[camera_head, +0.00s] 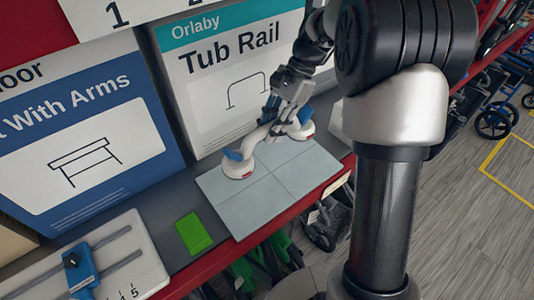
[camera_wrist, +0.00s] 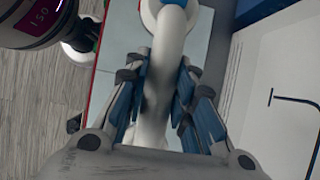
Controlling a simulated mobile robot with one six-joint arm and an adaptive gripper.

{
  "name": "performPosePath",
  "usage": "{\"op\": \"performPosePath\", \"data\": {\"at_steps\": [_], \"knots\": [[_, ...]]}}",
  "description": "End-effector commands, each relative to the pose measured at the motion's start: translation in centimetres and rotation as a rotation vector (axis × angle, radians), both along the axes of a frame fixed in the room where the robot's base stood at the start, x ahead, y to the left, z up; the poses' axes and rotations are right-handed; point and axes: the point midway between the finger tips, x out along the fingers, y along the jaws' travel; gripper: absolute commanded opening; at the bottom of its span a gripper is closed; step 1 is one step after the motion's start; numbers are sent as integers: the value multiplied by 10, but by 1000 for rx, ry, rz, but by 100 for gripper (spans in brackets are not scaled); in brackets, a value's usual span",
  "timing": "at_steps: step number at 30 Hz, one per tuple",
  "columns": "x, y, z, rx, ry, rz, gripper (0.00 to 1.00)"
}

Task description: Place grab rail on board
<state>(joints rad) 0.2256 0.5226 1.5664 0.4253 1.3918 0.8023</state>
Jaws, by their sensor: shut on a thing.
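The grab rail (camera_head: 255,139) is a white bar with a round suction cup and a blue lever at each end. My gripper (camera_head: 275,120) is shut on the middle of its bar. The left cup (camera_head: 237,168) shows over the back left of the board, and the right cup (camera_head: 301,130) near its back right edge. The board (camera_head: 270,196) is a pale grey tiled square on the shelf. I cannot tell whether both cups touch it. In the wrist view the rail (camera_wrist: 172,50) runs between my fingers (camera_wrist: 158,78), with part of the board (camera_wrist: 108,55) beneath.
A bright green block (camera_head: 194,233) lies left of the board. A white slotted panel with a blue slider (camera_head: 82,270) is at the lower left. Tub Rail (camera_head: 230,75) and With Arms (camera_head: 85,130) boxes stand behind. The red shelf edge (camera_head: 215,259) runs along the front.

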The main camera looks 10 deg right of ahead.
Motion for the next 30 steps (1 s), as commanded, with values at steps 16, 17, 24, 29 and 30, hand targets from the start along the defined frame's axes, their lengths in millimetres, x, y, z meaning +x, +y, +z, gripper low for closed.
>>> {"op": "performPosePath", "data": {"at_steps": [16,17,24,29,30], "knots": [[-1,0,-77,2,4,1,0],[-1,0,-82,1,3,0,0],[0,0,-94,0,-1,0,0],[0,0,-95,0,0,0,0],[0,0,-96,0,0,0,0]]}}
